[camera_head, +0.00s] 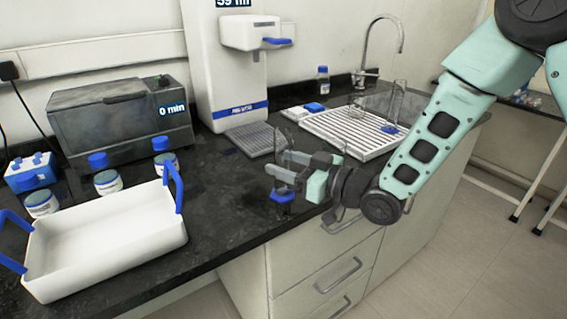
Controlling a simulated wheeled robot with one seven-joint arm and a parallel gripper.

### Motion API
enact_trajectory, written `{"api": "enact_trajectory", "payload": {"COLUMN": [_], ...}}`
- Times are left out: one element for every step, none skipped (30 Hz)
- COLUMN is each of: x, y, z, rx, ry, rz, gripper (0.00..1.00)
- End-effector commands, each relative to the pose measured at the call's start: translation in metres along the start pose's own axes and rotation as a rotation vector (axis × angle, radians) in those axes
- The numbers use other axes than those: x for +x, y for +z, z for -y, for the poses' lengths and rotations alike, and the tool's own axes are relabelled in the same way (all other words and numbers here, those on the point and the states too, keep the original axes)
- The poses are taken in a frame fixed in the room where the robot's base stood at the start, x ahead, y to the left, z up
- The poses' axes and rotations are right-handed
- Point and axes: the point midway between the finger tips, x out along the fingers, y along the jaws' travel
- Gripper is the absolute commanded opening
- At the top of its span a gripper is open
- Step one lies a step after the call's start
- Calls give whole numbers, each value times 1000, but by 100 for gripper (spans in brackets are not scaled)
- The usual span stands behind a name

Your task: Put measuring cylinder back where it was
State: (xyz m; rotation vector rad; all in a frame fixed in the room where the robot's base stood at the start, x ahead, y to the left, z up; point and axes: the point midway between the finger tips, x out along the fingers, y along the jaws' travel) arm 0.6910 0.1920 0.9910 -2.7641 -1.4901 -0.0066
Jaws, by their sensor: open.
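A clear measuring cylinder with a blue base (282,196) stands upright on the dark counter near its front edge. Its transparent tube is hard to see and is partly hidden by my gripper. My gripper (276,167) is open, reaching in from the right at the height of the tube. The fingers are at the tube; I cannot tell whether they touch it.
A white tray with blue handles (110,238) and several blue-capped jars (108,182) are at left. A grey oven (122,115) and a white dispenser (228,70) stand behind. A white drainer (350,134) holding clear glassware is behind right.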

Motion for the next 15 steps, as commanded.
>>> {"api": "enact_trajectory", "payload": {"x": [-10,-15,-24,-31,-37,-46,-53,-59,-67,-73,-78,-85,-90,-94,-98], "y": [2,2,2,3,3,3,3,2,2,2,2,2,2,2,2], "z": [-2,-1,-1,-2,-2,-2,-1,-1,-1,-1,-1,-1,-1,-1,-1], "rx": [0,1,1,0,0,0,1,0,1,1,1,0,0,0,0], "ry": [4,4,5,5,5,5,5,5,5,4,5,4,5,4,3], "rz": [2,3,2,3,3,2,3,2,2,2,2,1,1,2,2], "gripper": [52,52,52,52,52,52,52,52,52,52,52,52,52,52,52]}}
